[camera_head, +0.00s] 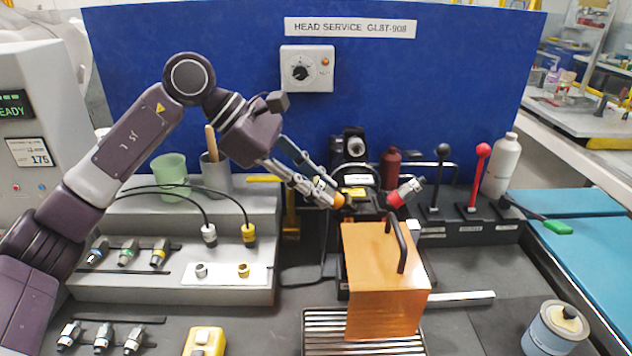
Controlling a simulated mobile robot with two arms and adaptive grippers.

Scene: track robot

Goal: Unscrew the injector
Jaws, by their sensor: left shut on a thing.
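My left gripper (322,190) reaches in from the upper left, its fingers pointing down and right. It is shut on a small silver part with an orange end (338,201), which looks like an injector. The part sits at the left side of the dark head unit (355,170), and the fingers hide much of it. I cannot tell whether it is still seated there. A silver part with a red collar (406,191) sticks out at an angle on the head's right side. My right gripper is not in view.
An orange see-through guard (385,290) with a dark handle stands in front of the head. A grey rack (180,283) at left holds several banded injectors, with cables above. Black and red levers (478,170) stand at right. A round canister (556,330) stands front right.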

